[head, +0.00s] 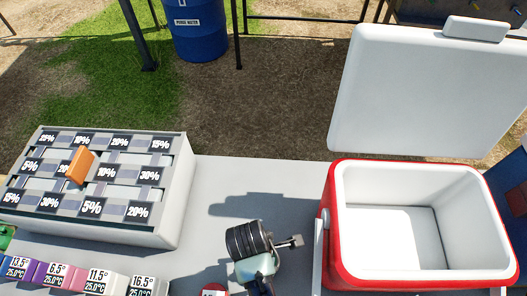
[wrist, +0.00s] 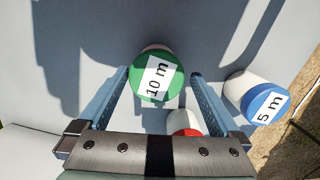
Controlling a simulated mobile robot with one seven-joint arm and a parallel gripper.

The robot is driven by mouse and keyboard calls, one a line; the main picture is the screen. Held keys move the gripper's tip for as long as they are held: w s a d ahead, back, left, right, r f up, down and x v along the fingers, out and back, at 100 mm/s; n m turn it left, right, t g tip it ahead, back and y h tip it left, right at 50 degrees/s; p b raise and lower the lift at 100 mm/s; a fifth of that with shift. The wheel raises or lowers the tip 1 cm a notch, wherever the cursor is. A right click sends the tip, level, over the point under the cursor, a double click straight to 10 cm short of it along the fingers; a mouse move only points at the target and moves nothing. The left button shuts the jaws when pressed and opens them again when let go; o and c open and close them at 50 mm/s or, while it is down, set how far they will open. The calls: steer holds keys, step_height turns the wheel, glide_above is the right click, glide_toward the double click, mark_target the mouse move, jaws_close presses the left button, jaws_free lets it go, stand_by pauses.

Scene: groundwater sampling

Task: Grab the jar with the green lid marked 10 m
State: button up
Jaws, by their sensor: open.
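The jar with the green lid marked 10 m (wrist: 157,64) stands upright on the grey surface in the wrist view. My gripper (wrist: 159,76) is open, with one finger on the left and one on the right of this jar. Gaps show between the lid and both fingers, and I cannot tell their exact height relative to the jar. My gripper end also shows in the head view (head: 289,242), where I cannot make out the green-lidded jar.
A blue-lidded 5 m jar (wrist: 262,103) stands right of my right finger. A red-lidded jar (wrist: 186,124) is close behind, between the fingers. An open red-and-white cooler (head: 328,237) stands at right. A labelled rack (head: 178,205) with an orange block (head: 79,165) is at left.

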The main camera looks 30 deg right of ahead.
steer(key=f, duration=0.5)
steer(key=shift+w+d+f, duration=0.1)
steer(key=shift+d+f, duration=0.15)
steer(key=shift+f, duration=0.1)
steer(key=shift+r, duration=0.1)
steer(key=c, duration=1.5)
